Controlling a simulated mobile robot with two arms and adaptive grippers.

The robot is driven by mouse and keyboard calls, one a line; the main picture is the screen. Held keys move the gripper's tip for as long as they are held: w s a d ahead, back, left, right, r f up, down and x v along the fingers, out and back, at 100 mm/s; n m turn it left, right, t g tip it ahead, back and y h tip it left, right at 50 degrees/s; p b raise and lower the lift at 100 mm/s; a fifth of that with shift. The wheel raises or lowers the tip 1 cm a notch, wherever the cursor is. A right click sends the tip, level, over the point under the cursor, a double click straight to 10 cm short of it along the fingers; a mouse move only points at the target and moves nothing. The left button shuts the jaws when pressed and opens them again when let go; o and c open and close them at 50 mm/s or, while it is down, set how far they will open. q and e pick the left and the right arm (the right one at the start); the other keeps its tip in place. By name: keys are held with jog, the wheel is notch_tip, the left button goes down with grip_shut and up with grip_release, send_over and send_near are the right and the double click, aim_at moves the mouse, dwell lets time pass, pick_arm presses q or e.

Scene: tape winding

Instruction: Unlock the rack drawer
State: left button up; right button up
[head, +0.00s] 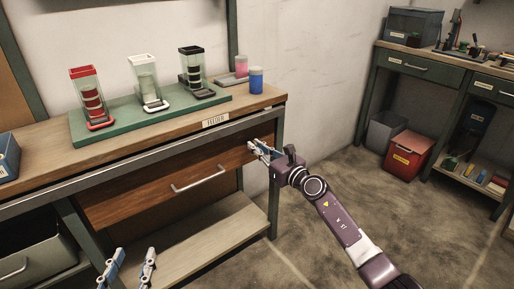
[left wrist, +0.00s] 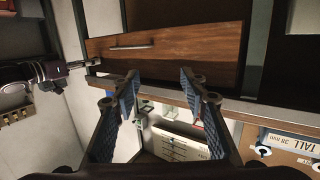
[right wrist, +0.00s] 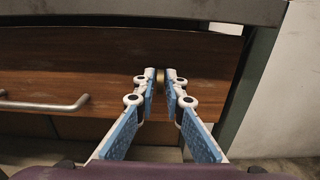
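The rack drawer is a brown wooden front (head: 160,185) with a grey bar handle (head: 198,179) below the worktop, closed. It also shows in the left wrist view (left wrist: 190,52). A small brass lock knob (right wrist: 161,79) is on the right part of the drawer front. My right gripper (head: 262,147) reaches the drawer's right end. In the right wrist view its fingertips (right wrist: 161,75) stand on both sides of the knob, which fills the narrow gap between them. My left gripper (head: 133,262) is open and empty, low in front of the bench.
On the worktop (head: 40,172), a green base (head: 150,112) carries three clear holders. A blue jar (head: 256,81) stands near the right end. A lower shelf (head: 200,235) and grey bin (head: 30,262) are below. A red bin (head: 409,154) stands by the far bench.

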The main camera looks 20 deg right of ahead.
grip_shut()
pick_arm(q)
jog(key=s+a+f+g+y+p, duration=0.25)
jog(key=s+f+g, duration=0.4)
jog(key=f, duration=0.45)
jog(key=s+a+f+g+p, duration=0.2)
jog(key=s+g, duration=0.1)
jog(key=s, duration=0.3)
jog(key=s+a+f+g+p, duration=0.2)
jog(key=s+a+g+p, duration=0.1)
jog(key=s, duration=0.3)
jog(key=s+p+x, duration=0.1)
jog(key=x, duration=0.5)
jog(key=shift+f+n+y, duration=0.3)
jog(key=shift+y, duration=0.15)
pick_arm(e)
jog(key=shift+d+f+m, duration=0.1)
jog(key=shift+m, duration=4.45)
jog(key=shift+d+f+m, duration=0.1)
jog(key=shift+m, duration=4.45)
pick_arm(q)
jog(key=shift+w, duration=0.1)
